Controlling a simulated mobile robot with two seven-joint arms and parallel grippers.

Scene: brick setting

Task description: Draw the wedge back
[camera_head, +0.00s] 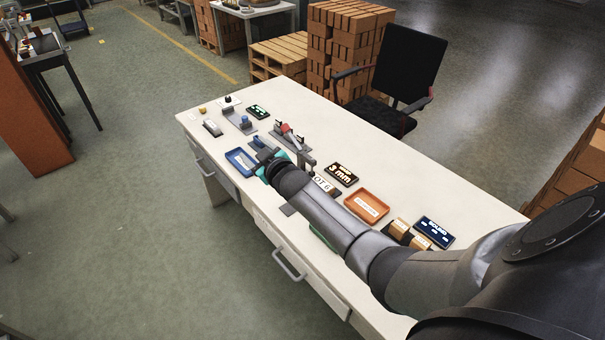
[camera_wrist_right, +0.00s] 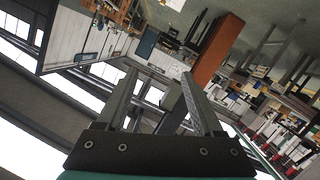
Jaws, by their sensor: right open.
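My right arm reaches over the white workbench (camera_head: 410,178) from the lower right in the head view. My right gripper (camera_head: 257,142) is above the bench, near the blue tray (camera_head: 238,163). In the right wrist view its two fingers (camera_wrist_right: 160,92) are apart, with nothing held between them. A grey fixture with a red part (camera_head: 287,129) stands just beyond the gripper. A grey block with a blue knob (camera_head: 244,120) is to its left. I cannot pick out the wedge for certain at this size. My left gripper is not in view.
An orange tray (camera_head: 366,205), a black "3 mm" sign (camera_head: 341,175) and a dark blue sign (camera_head: 434,232) are along the bench beside my arm. A black chair (camera_head: 405,75) is behind the bench, near stacked bricks (camera_head: 343,45).

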